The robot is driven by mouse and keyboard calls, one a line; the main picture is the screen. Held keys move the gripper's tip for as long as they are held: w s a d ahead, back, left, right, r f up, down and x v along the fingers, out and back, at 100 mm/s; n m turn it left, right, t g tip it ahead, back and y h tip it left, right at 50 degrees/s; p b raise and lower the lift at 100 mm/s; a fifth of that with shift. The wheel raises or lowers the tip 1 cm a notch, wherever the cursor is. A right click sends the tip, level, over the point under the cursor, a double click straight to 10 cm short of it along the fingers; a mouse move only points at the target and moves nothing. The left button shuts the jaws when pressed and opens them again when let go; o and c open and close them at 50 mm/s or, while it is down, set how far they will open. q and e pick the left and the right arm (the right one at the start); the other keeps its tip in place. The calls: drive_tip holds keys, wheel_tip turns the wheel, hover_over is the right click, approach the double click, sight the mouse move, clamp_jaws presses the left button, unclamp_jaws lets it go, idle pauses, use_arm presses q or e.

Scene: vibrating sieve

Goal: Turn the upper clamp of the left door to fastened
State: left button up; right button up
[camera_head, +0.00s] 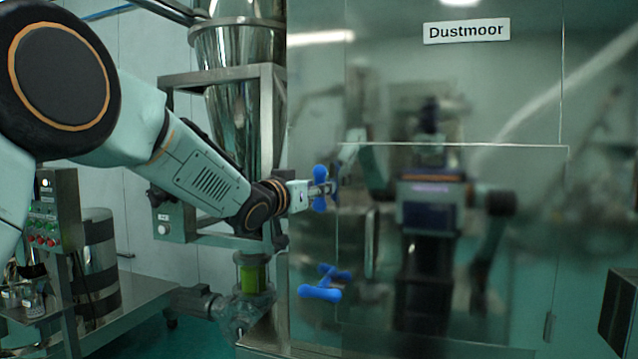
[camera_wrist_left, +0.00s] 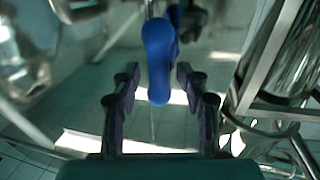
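The upper clamp (camera_head: 320,188) is a blue lobed knob on the left edge of the shiny door panel (camera_head: 455,250). It looks close to upright in the head view. My left gripper (camera_head: 322,187) is at this clamp. In the left wrist view the blue clamp (camera_wrist_left: 158,60) reaches down between the two dark fingers of my left gripper (camera_wrist_left: 157,100), which stand apart with a gap on each side. The lower clamp (camera_head: 320,291) is a similar blue knob below, lying more sideways. My right gripper is not directly visible.
A steel frame (camera_head: 268,130) with a hopper (camera_head: 238,60) stands left of the cabinet, close behind my left arm. A control box (camera_head: 57,210) is at far left. The panel mirrors my body.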

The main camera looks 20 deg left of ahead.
use_arm(q)
drive_tip(key=shift+w+d+f, duration=0.15)
drive_tip(key=shift+w+d, duration=0.1)
drive_tip(key=shift+w, duration=0.35)
drive_tip(key=shift+w+d+f, duration=0.1)
drive_tip(key=shift+w+d, duration=0.15)
drive_tip(key=shift+w, duration=0.35)
drive_tip(key=shift+d, duration=0.35)
drive_tip(key=shift+s+a+r, duration=0.15)
drive_tip(key=shift+s+a, duration=0.05)
drive_tip(key=shift+a, duration=0.1)
drive_tip(key=shift+c, duration=0.5)
drive_tip(key=shift+s+a, duration=0.1)
drive_tip(key=shift+a, duration=0.55)
drive_tip(key=c, duration=0.3)
drive_tip(key=shift+d, duration=0.65)
drive_tip(key=c, duration=0.5)
drive_tip(key=shift+a, duration=0.3)
clamp_jaws()
drive_tip(key=shift+d, duration=0.15)
